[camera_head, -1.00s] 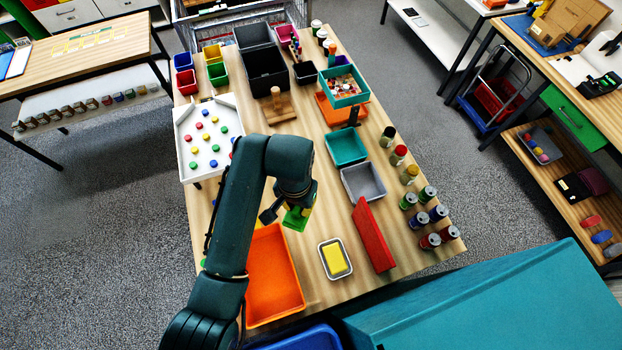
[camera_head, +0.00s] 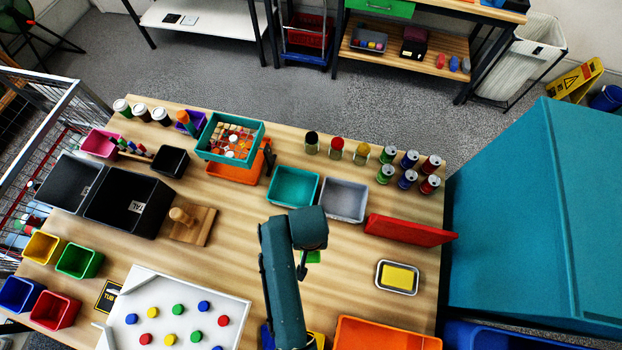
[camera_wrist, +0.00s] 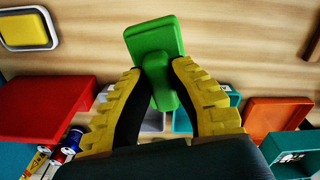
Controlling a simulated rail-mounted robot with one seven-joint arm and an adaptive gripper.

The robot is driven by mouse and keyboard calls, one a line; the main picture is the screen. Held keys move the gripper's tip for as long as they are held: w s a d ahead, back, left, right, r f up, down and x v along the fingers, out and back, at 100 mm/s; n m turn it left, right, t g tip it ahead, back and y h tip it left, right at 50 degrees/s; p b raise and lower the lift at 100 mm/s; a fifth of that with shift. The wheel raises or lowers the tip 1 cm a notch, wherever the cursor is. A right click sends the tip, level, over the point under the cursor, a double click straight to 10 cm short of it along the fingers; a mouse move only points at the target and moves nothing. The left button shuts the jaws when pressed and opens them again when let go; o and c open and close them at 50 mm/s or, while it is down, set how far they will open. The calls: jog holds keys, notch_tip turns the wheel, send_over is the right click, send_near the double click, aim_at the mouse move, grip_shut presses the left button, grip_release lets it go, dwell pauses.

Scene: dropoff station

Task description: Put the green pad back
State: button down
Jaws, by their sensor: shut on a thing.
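The green pad (camera_wrist: 155,38) is a rounded green block with a narrower grip. My gripper (camera_wrist: 156,74) is shut on this grip, with the pad's flat part beyond the yellow fingertips in the wrist view. In the head view my gripper (camera_head: 303,268) is over the table, below the teal and grey bins, and only a small part of the green pad (camera_head: 314,257) shows beside it; my arm hides the rest. A yellow pad (camera_head: 398,277) lies in a small metal-rimmed tray (camera_head: 381,287) to the right of my gripper. This tray also shows in the wrist view (camera_wrist: 53,38).
A red panel (camera_head: 410,231) lies beyond the yellow pad's tray. A teal bin (camera_head: 293,187) and a grey bin (camera_head: 344,200) stand behind my gripper. A white board with coloured pegs (camera_head: 232,309) is at left, an orange tray (camera_head: 385,335) at front. Bare wood surrounds my gripper.

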jog(key=s+d+f+m+b, duration=0.1)
jog(key=s+d+f+m, duration=0.25)
jog(key=d+f, duration=0.45)
jog(key=f, duration=0.2)
jog(key=d+f, duration=0.1)
jog(key=f, duration=0.2)
jog(key=f+b, duration=0.1)
jog(key=f, duration=0.1)
jog(key=shift+s+d+f, duration=0.2)
jog(key=shift+d+f, duration=0.1)
jog(key=shift+f, duration=0.1)
jog(key=shift+f, duration=0.1)
jog(key=c, duration=1.1)
grip_release()
